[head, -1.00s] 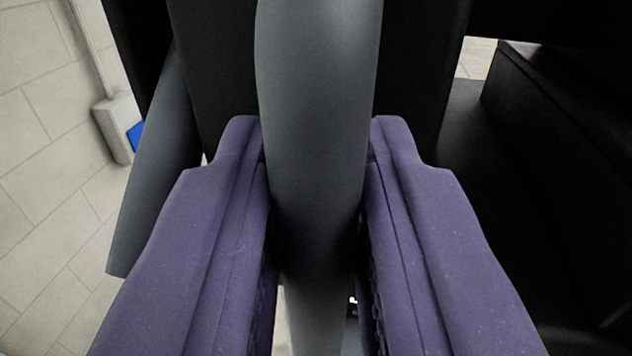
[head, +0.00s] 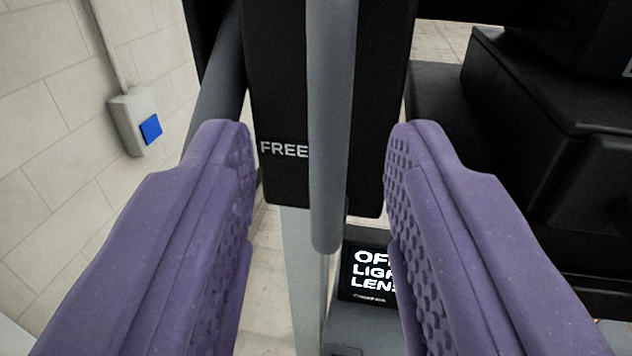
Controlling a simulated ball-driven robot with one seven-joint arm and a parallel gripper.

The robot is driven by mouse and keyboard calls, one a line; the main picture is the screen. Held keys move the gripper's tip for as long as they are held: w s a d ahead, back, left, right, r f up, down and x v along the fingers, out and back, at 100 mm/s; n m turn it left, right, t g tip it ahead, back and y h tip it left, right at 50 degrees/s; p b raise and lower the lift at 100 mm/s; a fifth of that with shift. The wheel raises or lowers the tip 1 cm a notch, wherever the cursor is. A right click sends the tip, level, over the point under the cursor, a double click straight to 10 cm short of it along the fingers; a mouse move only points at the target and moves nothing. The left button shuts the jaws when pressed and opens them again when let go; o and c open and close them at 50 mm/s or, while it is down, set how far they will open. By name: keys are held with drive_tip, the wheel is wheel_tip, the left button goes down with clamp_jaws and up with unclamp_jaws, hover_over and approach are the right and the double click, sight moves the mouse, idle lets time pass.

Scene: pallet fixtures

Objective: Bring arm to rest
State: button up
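My gripper (head: 320,130) shows its two purple padded fingers, one on each side of the view. They stand wide apart, with ribbed inner faces showing, and hold nothing. A grey rounded bar (head: 331,215) hangs upright between the fingers and beyond them, with clear gaps on both sides. Behind it is a black panel (head: 278,190) with the white word "FREE", partly covered by the bar. My arm itself is not clearly seen.
A dark screen (head: 368,275) with white text, partly hidden by the right finger, sits below the panel. Black boxy equipment (head: 560,110) fills the right side. A tiled wall at left carries a grey box with a blue square (head: 151,128). A slanted grey bar (head: 212,105) is near the left finger.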

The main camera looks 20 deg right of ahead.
drive_tip(key=shift+s+a, duration=0.25)
drive_tip(key=shift+s, duration=0.3)
drive_tip(key=s+a+f+n+t+y+b, duration=0.15)
drive_tip(key=a+f+y+b, duration=0.25)
drive_tip(key=b, duration=0.8)
drive_tip(key=s+a+f+n+g+y+b, duration=0.1)
drive_tip(key=s+a+f+n+y+b, duration=0.25)
drive_tip(key=b, duration=0.75)
drive_tip(key=s+d+f+g+b, duration=0.1)
drive_tip(key=s+f+b, duration=0.7)
drive_tip(key=b, duration=0.7)
drive_tip(key=shift+s+d+f+g, duration=0.25)
drive_tip(key=shift+d+f+g, duration=0.1)
drive_tip(key=shift+f, duration=0.35)
drive_tip(key=shift+h, duration=0.25)
